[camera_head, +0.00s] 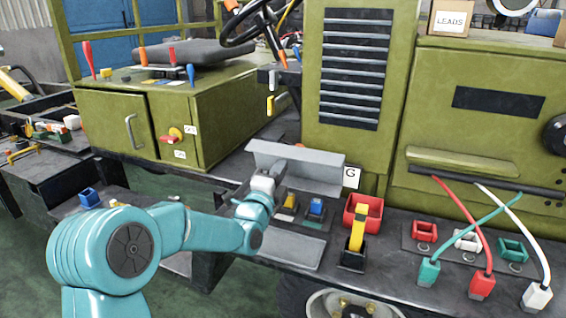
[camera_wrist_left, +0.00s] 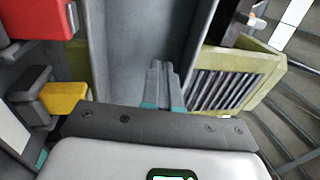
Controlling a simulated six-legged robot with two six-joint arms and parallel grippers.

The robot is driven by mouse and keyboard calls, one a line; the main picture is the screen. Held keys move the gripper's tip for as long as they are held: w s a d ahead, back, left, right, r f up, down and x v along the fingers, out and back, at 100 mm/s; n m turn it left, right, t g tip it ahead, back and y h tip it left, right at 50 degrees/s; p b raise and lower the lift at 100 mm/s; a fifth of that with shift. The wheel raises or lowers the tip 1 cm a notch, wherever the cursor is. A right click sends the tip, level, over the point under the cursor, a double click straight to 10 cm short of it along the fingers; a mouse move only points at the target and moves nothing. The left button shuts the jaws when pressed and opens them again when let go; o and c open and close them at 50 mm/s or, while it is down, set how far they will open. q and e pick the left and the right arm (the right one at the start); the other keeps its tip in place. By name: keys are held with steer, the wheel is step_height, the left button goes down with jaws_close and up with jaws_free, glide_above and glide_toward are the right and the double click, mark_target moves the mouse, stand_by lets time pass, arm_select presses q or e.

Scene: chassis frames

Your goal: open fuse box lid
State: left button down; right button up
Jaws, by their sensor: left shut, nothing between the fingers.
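The grey fuse box lid (camera_head: 318,168) stands raised behind a row of fuses, among them a yellow fuse (camera_head: 290,202) and a blue fuse (camera_head: 315,207). My left gripper (camera_head: 277,172) is at the lid's left part, in front of its face, and partly hides it. In the left wrist view, the gripper's fingers (camera_wrist_left: 158,85) are shut together with nothing between them. They lie over the grey lid (camera_wrist_left: 115,45); I cannot tell whether they touch it. My arm hides the left part of the fuse box. My right gripper is not in view.
A red holder (camera_head: 358,212) with a yellow-handled part stands right of the fuses. Teal, red and white cable plugs (camera_head: 482,285) lie farther right. The green grille housing (camera_head: 360,100) rises behind the lid. A flat grey plate (camera_head: 290,252) lies in front.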

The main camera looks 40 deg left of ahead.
mark_target(296, 164)
arm_select(q)
steer(key=shift+x, duration=1.2)
steer(key=shift+w+a+r+g, duration=0.1)
steer(key=shift+w+r+g, duration=0.1)
steer(key=shift+w, duration=0.2)
steer(key=shift+w+a+r+g, duration=0.1)
steer(key=shift+w+r+g, duration=0.1)
steer(key=shift+w, duration=0.15)
steer(key=shift+f, duration=0.15)
